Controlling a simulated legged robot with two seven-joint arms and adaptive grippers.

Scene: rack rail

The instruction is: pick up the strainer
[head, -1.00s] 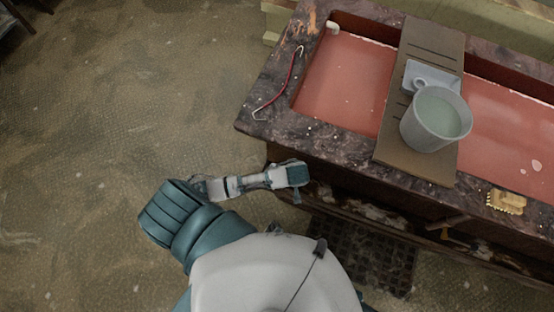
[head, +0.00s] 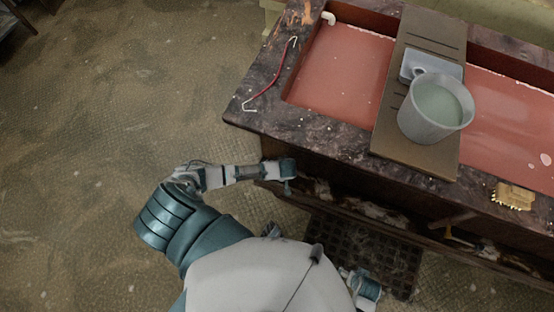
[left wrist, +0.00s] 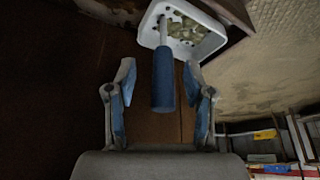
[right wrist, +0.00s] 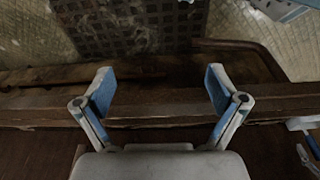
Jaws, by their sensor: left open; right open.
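The strainer (left wrist: 185,36) is a white square basket with holes and something pale green inside, at the top of the left wrist view. Its blue handle (left wrist: 163,85) points down toward my left gripper (left wrist: 158,88). That gripper is open, with one finger on each side of the handle's lower part. Whether a finger touches the handle, I cannot tell. I cannot make out the strainer in the head view, where my left arm reaches the counter's front edge. My right gripper (right wrist: 160,84) is open and empty above a dark wooden edge.
The stone-rimmed sink counter (head: 330,133) carries a board (head: 432,30) with a grey bucket (head: 428,125) and a pale dish (head: 418,64). A red-handled tool (head: 271,80) and a yellow brush (head: 513,196) lie on the rim. A dark grid mat (head: 365,255) lies below.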

